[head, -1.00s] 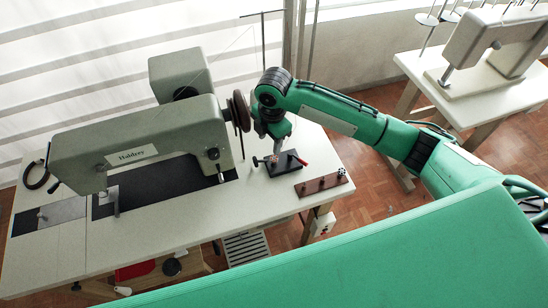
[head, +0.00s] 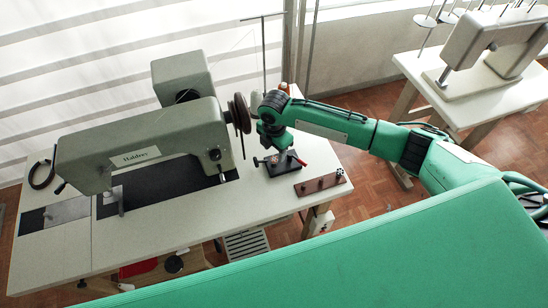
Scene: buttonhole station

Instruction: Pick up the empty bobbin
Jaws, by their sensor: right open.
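My right arm reaches in from the right over the sewing table. Its gripper (head: 273,160) is small in the head view, points down and is open, close above or beside a small black-based device (head: 284,167) with a red-tipped lever. A brown wooden strip (head: 321,184) with several small dark pegs or bobbins lies to the right of it, near the table's right edge. I cannot tell which piece is the empty bobbin at this size. The gripper partly covers the device. My left gripper is not in view.
The grey sewing machine (head: 140,152) with its handwheel (head: 241,112) stands just left of the gripper. A thin thread stand (head: 264,60) rises behind the arm. The white table top (head: 190,216) is clear in front. Another machine table (head: 480,90) stands at the back right.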

